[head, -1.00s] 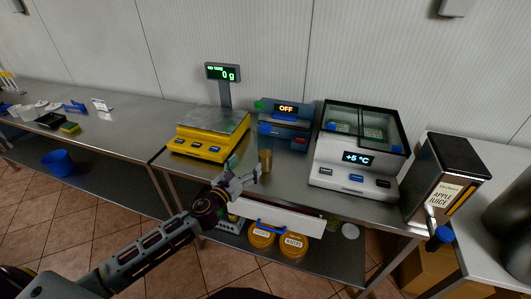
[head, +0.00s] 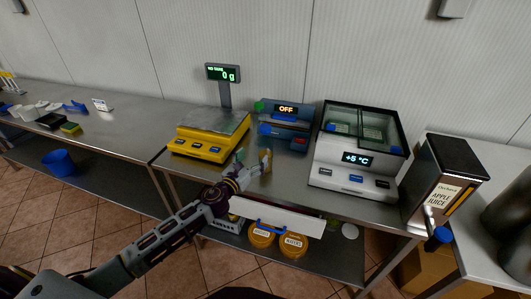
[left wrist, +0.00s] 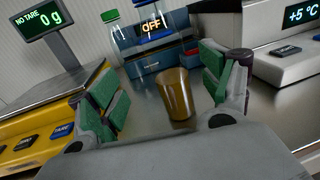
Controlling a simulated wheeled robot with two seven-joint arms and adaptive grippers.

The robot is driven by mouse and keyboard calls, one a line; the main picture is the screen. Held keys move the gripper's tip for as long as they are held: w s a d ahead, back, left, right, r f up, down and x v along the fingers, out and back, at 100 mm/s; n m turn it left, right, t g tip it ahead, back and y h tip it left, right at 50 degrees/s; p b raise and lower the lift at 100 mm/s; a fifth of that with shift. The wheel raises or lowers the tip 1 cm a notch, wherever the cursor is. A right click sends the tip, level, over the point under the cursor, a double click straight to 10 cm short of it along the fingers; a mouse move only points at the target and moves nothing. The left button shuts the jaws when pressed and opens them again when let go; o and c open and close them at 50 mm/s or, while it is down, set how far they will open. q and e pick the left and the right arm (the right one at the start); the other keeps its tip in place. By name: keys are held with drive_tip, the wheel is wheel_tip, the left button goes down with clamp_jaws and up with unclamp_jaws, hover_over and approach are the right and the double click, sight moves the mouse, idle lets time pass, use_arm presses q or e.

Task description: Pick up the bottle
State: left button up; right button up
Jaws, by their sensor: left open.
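My left gripper (head: 254,167) is open at the counter's front edge, close to the bottle. In the left wrist view the left gripper (left wrist: 163,100) has a finger on each side with a gap to the bottle; I see no contact. My right gripper is not in view.
A yellow scale (head: 208,140) is left of the bottle, and the OFF device (head: 287,124) is behind it. A white cooler (head: 350,175) is to the right, with a juice dispenser (head: 440,180) beyond. Lidded tubs (head: 292,245) sit on the shelf below. The left counter (head: 120,126) has free room.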

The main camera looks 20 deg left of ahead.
sight(262, 149)
use_arm(q)
drive_tip(key=shift+w+d, duration=0.15)
drive_tip(key=shift+w, duration=0.55)
drive_tip(key=shift+w+d, duration=0.1)
drive_tip(key=shift+w, duration=0.55)
drive_tip(key=shift+w+d, duration=0.15)
drive_tip(key=shift+w, duration=0.25)
drive_tip(key=shift+w, duration=0.15)
drive_tip(key=shift+w+d+r+p, duration=0.1)
drive_tip(key=shift+w+d+p, duration=0.2)
drive_tip(key=shift+w, duration=0.25)
drive_tip(key=shift+w+d+r+p, duration=0.1)
drive_tip(key=shift+w+d+p, duration=0.15)
drive_tip(key=shift+w, duration=0.3)
drive_tip(key=shift+w+d, duration=0.15)
drive_tip(key=shift+w, duration=0.5)
drive_tip(key=shift+w+d, duration=0.15)
drive_tip(key=shift+w, duration=0.5)
